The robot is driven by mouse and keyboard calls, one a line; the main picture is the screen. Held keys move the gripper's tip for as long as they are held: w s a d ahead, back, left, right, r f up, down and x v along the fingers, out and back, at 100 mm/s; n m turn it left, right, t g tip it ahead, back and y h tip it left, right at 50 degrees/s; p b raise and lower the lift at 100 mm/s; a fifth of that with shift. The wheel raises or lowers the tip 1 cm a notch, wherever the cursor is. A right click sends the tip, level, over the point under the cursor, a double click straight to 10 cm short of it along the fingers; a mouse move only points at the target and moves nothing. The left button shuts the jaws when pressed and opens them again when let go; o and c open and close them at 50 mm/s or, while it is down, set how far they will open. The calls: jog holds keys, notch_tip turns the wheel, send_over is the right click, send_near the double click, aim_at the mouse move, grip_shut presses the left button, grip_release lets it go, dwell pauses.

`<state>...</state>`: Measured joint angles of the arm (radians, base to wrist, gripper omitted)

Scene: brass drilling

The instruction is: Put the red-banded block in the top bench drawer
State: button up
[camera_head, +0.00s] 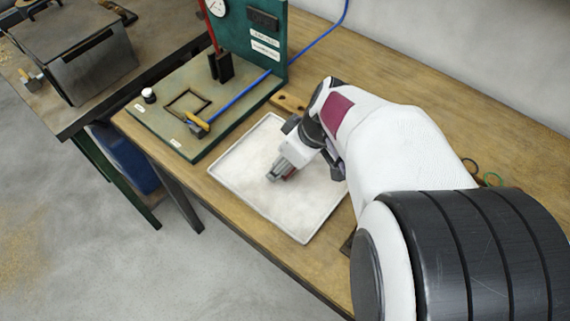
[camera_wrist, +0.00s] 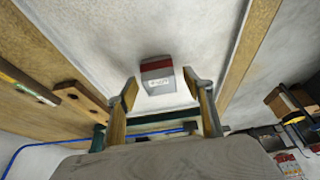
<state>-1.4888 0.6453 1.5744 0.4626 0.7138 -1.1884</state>
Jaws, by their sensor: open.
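The red-banded block (camera_wrist: 157,76) is pale with a red band across one end and a small printed label. It rests on the white tray (camera_head: 247,150), and the wrist view shows it just beyond and between my fingertips. My gripper (camera_wrist: 165,88) is open, with one finger on each side of the block's line. Whether the fingers touch the block I cannot tell. I cannot make out the bench drawer in either view.
A green fixture base (camera_head: 190,145) with an upright panel (camera_head: 263,62) stands left of the tray. A blue hose (camera_head: 312,46) runs along it. A wooden strip with holes (camera_head: 290,102) lies behind the tray.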

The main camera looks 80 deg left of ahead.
jog(key=shift+s+f, duration=0.1)
jog(key=shift+f, duration=0.15)
dwell(0.3)
grip_shut()
jog(key=shift+a+r, duration=0.1)
jog(key=shift+r, duration=0.1)
jog(key=shift+r, duration=4.9)
